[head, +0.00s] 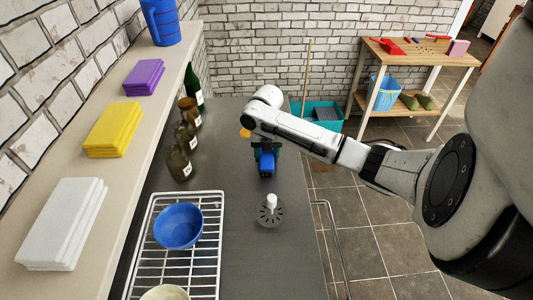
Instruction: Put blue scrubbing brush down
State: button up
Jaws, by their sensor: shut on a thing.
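The blue scrubbing brush (267,163) is held in my gripper (265,150), low over the dark countertop (236,197). My gripper is shut on it. I cannot tell whether the brush touches the counter. My arm reaches in from the right and hides the area just behind the brush. Part of a yellow-orange thing (245,132) shows beside my gripper on its left.
A white wire rack (148,226) with a blue bowl (179,228) stands front left. A sink strainer (268,211) lies in front of the brush. Brown bottles (179,163) and a green bottle (193,85) line the left. The counter's right edge is close.

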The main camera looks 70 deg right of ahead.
aim_at(266, 153)
jog(key=shift+f, duration=0.15)
jog(key=o, duration=0.9)
jog(key=shift+o, duration=0.2)
jog(key=shift+f+b, duration=0.1)
jog(key=shift+b, duration=0.25)
notch_tip(266, 153, up, 11)
jog(key=shift+w+a+b, duration=0.1)
jog(key=shift+b, duration=0.95)
